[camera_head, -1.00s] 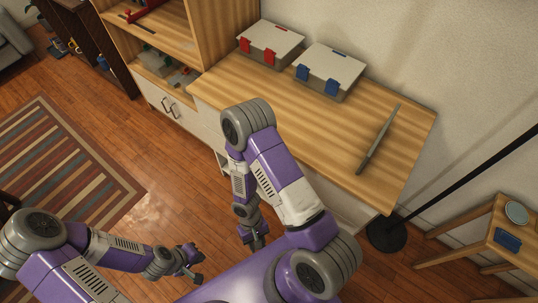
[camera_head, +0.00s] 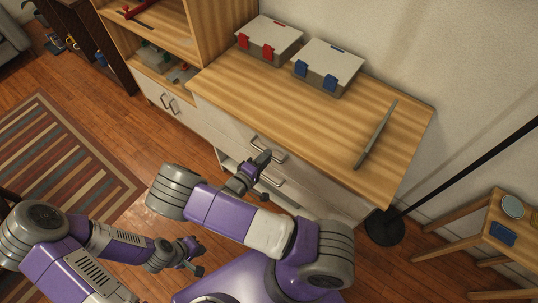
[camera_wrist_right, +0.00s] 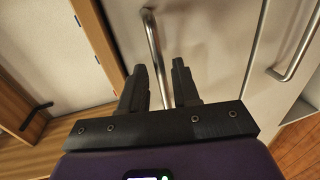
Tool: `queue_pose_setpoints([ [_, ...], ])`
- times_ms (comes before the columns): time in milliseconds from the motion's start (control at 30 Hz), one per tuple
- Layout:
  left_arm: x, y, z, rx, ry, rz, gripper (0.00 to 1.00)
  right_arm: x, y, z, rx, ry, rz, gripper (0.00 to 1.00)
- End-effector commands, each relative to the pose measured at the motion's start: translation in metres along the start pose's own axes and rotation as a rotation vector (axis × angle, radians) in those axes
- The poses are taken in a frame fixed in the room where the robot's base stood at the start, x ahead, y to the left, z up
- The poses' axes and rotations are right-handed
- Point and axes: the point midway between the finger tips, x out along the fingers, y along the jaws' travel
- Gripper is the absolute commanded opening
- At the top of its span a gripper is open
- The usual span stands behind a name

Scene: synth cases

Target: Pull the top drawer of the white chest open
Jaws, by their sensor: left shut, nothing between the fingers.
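The white chest (camera_head: 218,127) has a wooden top and stands in the middle of the head view. Its top drawer looks shut, with a metal handle (camera_head: 268,151) on its front. A second handle (camera_head: 272,182) sits lower. My right gripper (camera_head: 262,160) is at the chest front, close to the upper handle. In the right wrist view its fingers (camera_wrist_right: 160,78) are open, with the top handle (camera_wrist_right: 153,35) running between them; I cannot tell whether they touch it. The other handle (camera_wrist_right: 299,45) is at the right there. My left gripper (camera_head: 194,257) is shut and empty, low over the floor.
On the chest top are a red-latched box (camera_head: 270,38), a blue-latched box (camera_head: 328,66) and a long grey-green tool (camera_head: 376,134). A shelf unit (camera_head: 180,50) adjoins at the left. A lamp base (camera_head: 384,228) and small wooden table (camera_head: 470,243) stand at the right.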

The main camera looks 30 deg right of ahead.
Motion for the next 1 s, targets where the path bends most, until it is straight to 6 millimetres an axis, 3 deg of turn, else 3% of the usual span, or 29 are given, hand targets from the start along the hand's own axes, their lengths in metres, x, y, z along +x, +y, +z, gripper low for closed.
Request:
queue_pose_setpoints([
  [200,0.004,-0.001,0.000,0.000,0.000,0.000,0.00,0.022,-0.001,0.000,0.000,-0.002,-0.001,0.31],
  [500,0.003,-0.001,0.000,0.000,0.000,0.000,0.00,0.025,0.000,0.000,0.000,-0.001,-0.002,0.31],
  [700,0.003,-0.001,0.000,0.000,0.000,0.000,0.00,0.025,0.000,0.000,0.000,-0.002,-0.002,0.02],
  [1000,0.003,-0.001,0.000,0.000,0.000,0.000,0.00,0.025,0.000,0.000,0.000,-0.002,-0.002,0.00],
])
